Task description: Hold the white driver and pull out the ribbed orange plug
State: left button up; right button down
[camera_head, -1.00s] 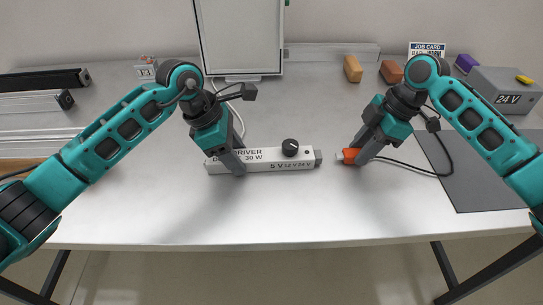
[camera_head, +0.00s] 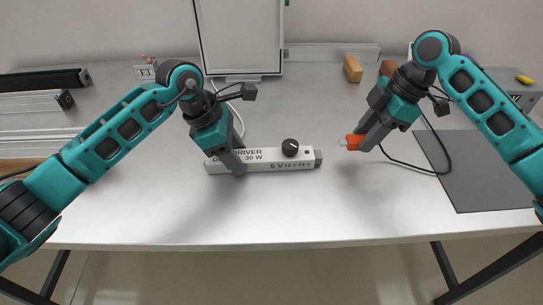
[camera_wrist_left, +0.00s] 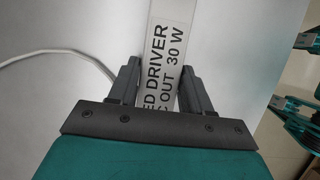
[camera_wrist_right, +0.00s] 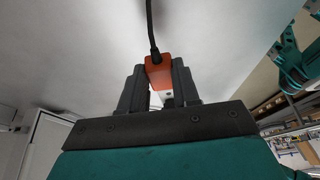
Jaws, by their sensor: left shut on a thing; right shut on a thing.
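The white driver (camera_head: 265,159) lies on the table with a black knob on top and a grey socket end (camera_head: 318,157) at its right. My left gripper (camera_head: 240,168) is shut across the driver near its left end. The left wrist view shows the driver's label (camera_wrist_left: 168,60) between the fingers (camera_wrist_left: 158,92). The orange plug (camera_head: 354,142) is apart from the driver, right of the socket end. My right gripper (camera_head: 366,144) is shut on the plug and holds it above the table. The plug (camera_wrist_right: 159,72) and its black cable also show in the right wrist view.
The black cable (camera_head: 415,166) loops right onto a dark grey mat (camera_head: 475,165). A tan block (camera_head: 352,68) and a brown block (camera_head: 389,68) stand behind. A grey box is partly hidden by my right arm. The table front is clear.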

pick_arm(q)
jog(key=o, duration=1.3)
jog(key=v, duration=1.2)
